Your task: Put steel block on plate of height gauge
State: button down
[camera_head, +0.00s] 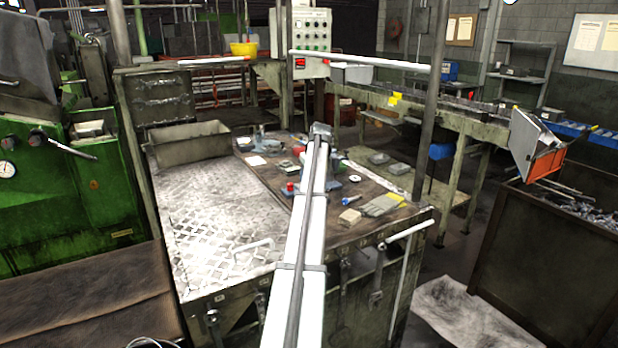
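My white arm reaches up over the workbench (225,215) from the bottom middle of the head view. My gripper is not visible; the arm hides the bench area behind it. Small items lie on the bench's dark right part. Small tools with blue and red parts stand left of and behind the arm. I cannot tell which item is the steel block or which is the height gauge with its plate.
A grey metal bin (187,145) stands at the bench's back left. The bright tread plate in front of it is mostly clear. A grey post (424,140) rises at the bench's right edge. A green machine (95,190) stands left, a dark scrap container (545,255) right.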

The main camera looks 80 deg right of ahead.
jog(key=shift+f, duration=0.2)
jog(key=shift+f, duration=0.15)
jog(key=c, duration=0.7)
grip_release()
jog(key=v, duration=1.2)
